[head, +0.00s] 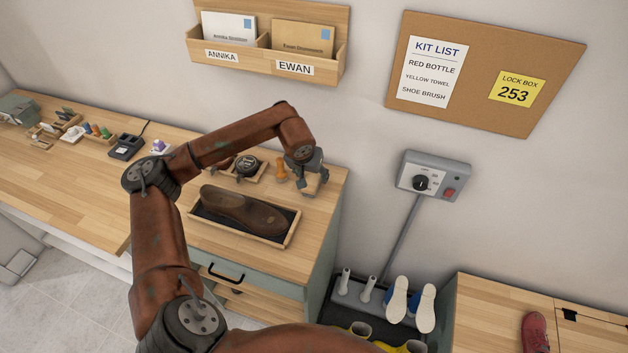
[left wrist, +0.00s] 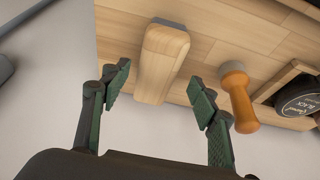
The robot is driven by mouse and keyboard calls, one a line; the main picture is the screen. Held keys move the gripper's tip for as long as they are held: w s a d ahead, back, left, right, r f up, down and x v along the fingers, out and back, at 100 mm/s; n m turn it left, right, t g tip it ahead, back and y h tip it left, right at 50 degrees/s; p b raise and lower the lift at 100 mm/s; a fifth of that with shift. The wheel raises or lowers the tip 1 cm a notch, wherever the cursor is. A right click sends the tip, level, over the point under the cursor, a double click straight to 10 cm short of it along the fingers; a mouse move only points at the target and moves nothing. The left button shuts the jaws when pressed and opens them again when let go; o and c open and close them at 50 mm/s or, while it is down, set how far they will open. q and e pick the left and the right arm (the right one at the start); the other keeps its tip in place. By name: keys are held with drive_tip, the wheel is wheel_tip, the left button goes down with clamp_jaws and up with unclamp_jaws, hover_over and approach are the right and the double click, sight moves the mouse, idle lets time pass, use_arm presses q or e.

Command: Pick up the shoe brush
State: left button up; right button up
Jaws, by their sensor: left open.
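The shoe brush (left wrist: 162,62) is a pale wooden block with a grey bristle edge. In the left wrist view it lies on the wooden worktop, its near end reaching between my open fingers. My left gripper (left wrist: 160,88) is open, with one finger on each side of the brush and a gap to both. In the head view the left gripper (head: 311,176) hangs over the back right corner of the worktop, and the brush (head: 311,187) is partly hidden beneath it. My right gripper is not in view.
An orange-handled tool (left wrist: 240,100) stands close beside the right finger in the wrist view. A black polish tin (left wrist: 298,97) sits in a wooden holder. The wall is close behind.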

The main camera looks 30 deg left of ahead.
sight(313, 177)
use_arm(q)
drive_tip(key=x, duration=0.3)
drive_tip(key=shift+w+d+f, duration=0.1)
drive_tip(key=shift+d+f, duration=0.1)
drive_tip(key=shift+f+b, duration=0.2)
drive_tip(key=shift+b, duration=0.15)
drive_tip(key=shift+c, duration=0.4)
drive_tip(key=c, duration=1.2)
drive_tip(key=shift+c, duration=0.2)
